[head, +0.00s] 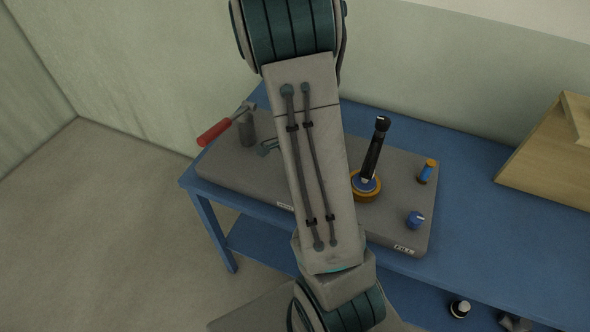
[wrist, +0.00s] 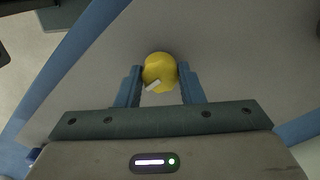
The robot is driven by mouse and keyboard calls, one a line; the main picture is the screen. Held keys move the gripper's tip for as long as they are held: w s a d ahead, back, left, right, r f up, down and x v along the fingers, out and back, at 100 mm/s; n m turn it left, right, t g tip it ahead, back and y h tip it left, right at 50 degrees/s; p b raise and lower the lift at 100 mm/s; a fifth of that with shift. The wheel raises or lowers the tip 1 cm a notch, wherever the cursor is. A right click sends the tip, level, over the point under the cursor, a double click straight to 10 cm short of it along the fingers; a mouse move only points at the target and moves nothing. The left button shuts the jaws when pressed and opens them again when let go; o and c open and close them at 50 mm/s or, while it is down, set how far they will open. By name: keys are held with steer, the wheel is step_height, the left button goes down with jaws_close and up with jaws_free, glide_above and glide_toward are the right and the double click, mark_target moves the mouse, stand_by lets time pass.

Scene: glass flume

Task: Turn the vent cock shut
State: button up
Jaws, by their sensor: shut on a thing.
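A round yellow knob (wrist: 160,70) with a white pointer mark on its top sits on the grey board, seen from above in the wrist view. The mark points toward the lower left of that view. My gripper (wrist: 161,82) has its two blue fingers on either side of the knob, shut on it. No label naming the vent cock can be read beside the knob. In the head view my arm hides the knob and the gripper.
The grey board (head: 402,212) lies on a blue table (head: 470,222). A wooden box (head: 548,160) stands at the right.

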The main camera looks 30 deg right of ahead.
steer(key=o, duration=1)
steer(key=shift+r, duration=0.1)
step_height(320, 180, up, 14)
steer(key=shift+f, duration=0.2)
steer(key=s+a+r+n+t, duration=0.1)
steer(key=s+a+r+n, duration=0.1)
steer(key=s+a+n, duration=0.2)
steer(key=s+a+r+n+t, duration=0.1)
steer(key=s+a+r+n, duration=0.2)
steer(key=n, duration=0.4)
steer(key=s+a+r+n+t, duration=0.1)
steer(key=s+a+r+n, duration=0.1)
steer(key=s+a+n, duration=0.3)
steer(key=shift+s+a+r+n+t, duration=0.15)
steer(key=shift+s+r+n+t, duration=0.3)
steer(key=shift+n, duration=0.35)
